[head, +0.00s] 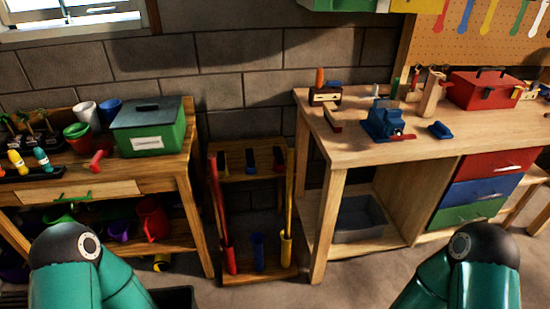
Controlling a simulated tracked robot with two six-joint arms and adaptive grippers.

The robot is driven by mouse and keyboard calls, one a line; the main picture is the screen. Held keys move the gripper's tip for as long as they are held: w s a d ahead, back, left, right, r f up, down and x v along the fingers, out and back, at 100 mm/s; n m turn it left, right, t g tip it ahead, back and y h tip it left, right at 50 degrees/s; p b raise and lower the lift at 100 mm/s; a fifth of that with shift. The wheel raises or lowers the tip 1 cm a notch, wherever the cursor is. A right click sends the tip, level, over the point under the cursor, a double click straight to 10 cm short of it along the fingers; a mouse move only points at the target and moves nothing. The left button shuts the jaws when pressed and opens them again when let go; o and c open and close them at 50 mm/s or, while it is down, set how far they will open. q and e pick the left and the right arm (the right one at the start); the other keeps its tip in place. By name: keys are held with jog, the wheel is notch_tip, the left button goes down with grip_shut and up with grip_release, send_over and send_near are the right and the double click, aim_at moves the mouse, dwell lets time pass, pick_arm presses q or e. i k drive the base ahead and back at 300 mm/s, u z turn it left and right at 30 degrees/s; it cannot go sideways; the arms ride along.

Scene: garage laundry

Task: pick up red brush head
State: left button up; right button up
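A low wooden rack (258,277) stands on the floor between the two benches. Its upper shelf holds three small dark pieces with coloured parts, which look like brush heads. The right one (278,160) seems to have red on it, but it is too small and dark to be sure. The middle one (250,160) shows blue and the left one (222,160) seems to show yellow. A red pole (216,200) stands in a red holder and a yellow pole (289,195) in a yellow holder. Only my teal arm links show at the bottom; both grippers are out of view.
A blue holder (258,252) between the poles has no pole. The left bench (100,190) carries pots, bottles and a green bin (148,125). The right workbench (440,140) carries a blue vise (385,120) and red toolbox (482,90). The poles flank the rack's shelf.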

aim_at(278, 163)
jog(key=i, duration=0.9)
jog(key=z, duration=0.05)
